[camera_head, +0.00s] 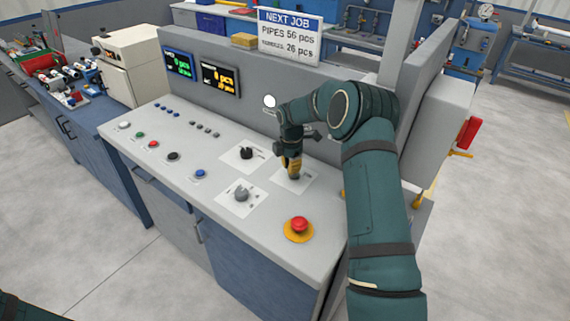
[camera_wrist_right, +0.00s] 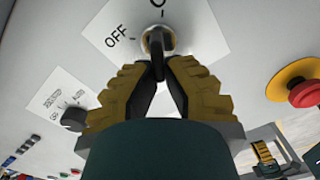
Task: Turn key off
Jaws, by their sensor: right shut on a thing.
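My right gripper (camera_head: 293,172) reaches down onto a white label plate on the sloping console top. In the right wrist view its two yellow-padded fingers (camera_wrist_right: 158,72) are closed around the key (camera_wrist_right: 157,43), which sits in a round metal key switch. Most of the key's grip part is hidden between the fingers. The white plate (camera_wrist_right: 205,35) reads OFF to the left of the switch; another marking at the top edge is cut off. The key appears to point toward that upper marking, not toward OFF. My left gripper is out of view.
A red emergency button (camera_head: 299,224) on a yellow base stands in front of my right gripper. A black knob (camera_head: 246,153) and a grey knob (camera_head: 241,194) are to the left. Several small buttons and two lit displays (camera_head: 220,79) are farther left.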

